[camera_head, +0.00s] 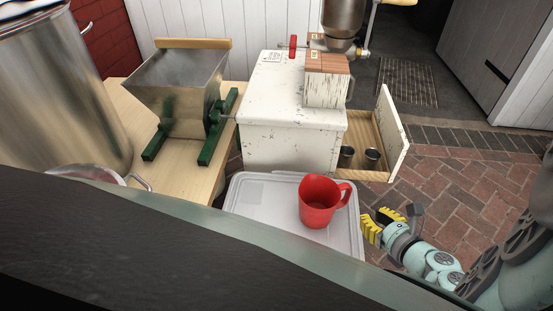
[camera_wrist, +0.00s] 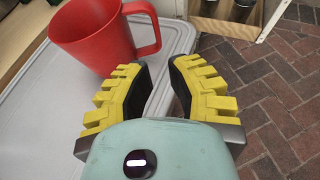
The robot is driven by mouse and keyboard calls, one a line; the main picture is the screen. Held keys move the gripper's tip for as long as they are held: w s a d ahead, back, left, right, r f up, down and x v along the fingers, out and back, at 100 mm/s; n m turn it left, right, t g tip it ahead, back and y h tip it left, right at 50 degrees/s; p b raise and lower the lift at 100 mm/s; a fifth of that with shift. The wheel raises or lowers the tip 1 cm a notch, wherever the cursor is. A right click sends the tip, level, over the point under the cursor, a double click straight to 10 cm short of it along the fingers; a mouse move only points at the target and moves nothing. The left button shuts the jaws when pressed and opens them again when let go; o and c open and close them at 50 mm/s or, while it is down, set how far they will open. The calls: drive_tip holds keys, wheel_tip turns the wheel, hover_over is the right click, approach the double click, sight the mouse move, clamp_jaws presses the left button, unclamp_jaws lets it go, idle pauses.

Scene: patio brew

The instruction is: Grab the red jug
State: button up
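The red jug (camera_head: 319,203) stands upright on a grey plastic lid (camera_head: 250,205), with its handle toward the right. My gripper (camera_head: 386,218) is just right of the jug and of the lid's edge, apart from the jug in the head view. In the wrist view the jug (camera_wrist: 88,36) is at the upper left, and its handle (camera_wrist: 147,30) points toward the space ahead of the fingers. My gripper's yellow-padded fingers (camera_wrist: 160,82) are spread with a gap between them, and nothing is held there. The jug's base is partly hidden in the wrist view by the left finger.
A white cabinet (camera_head: 285,130) stands behind the lid, its open drawer (camera_head: 388,140) holding metal cups (camera_head: 372,158). A wooden table (camera_head: 125,140) at left bears a metal hopper with green feet (camera_head: 175,85) and a large steel pot (camera_head: 60,90). Brick floor (camera_head: 450,195) lies clear at right.

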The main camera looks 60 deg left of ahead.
sight(349, 198)
drive_tip(key=b+x, duration=0.1)
drive_tip(key=x, duration=0.5)
drive_tip(key=shift+s+a+f+b, duration=0.1)
drive_tip(key=shift+a+b, duration=0.05)
drive_tip(key=shift+b, duration=0.15)
drive_tip(key=b+x, duration=0.2)
drive_tip(key=x, duration=0.3)
drive_tip(key=shift+s+f, duration=0.1)
drive_tip(key=shift+s, duration=0.05)
drive_tip(key=shift+a, duration=0.2)
drive_tip(key=shift+o, duration=0.4)
drive_tip(key=shift+d, duration=0.1)
clamp_jaws()
